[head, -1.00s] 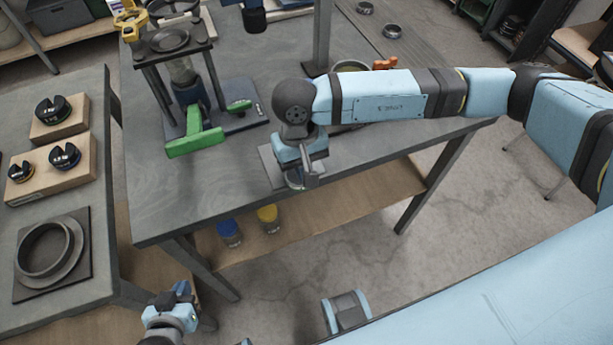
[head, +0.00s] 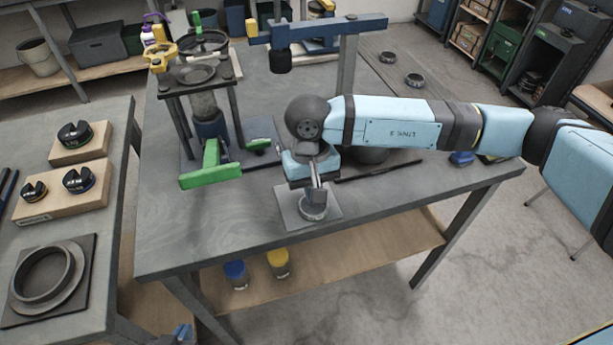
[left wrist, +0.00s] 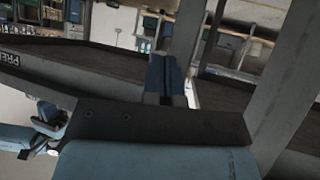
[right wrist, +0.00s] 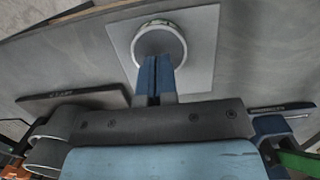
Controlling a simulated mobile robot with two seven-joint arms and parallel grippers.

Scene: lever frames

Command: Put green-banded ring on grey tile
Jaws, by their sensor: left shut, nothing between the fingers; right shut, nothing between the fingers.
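The grey tile (head: 333,198) lies flat near the front edge of the middle table. A ring (head: 313,210) stands on it; in the right wrist view the ring (right wrist: 160,49) shows a trace of green along its far rim and sits on the tile (right wrist: 203,63). My right gripper (right wrist: 160,98) is shut and empty, its blue fingers pointing at the ring and overlapping its near rim in that view; whether they touch it I cannot tell. My left gripper (head: 183,333) is at the bottom edge of the head view; in the left wrist view it (left wrist: 166,62) is shut and empty.
A press with a green handle (head: 210,168) stands left of the tile. The left table holds notched black weights (head: 75,134) on wooden blocks and a large ring (head: 45,273) on a dark plate.

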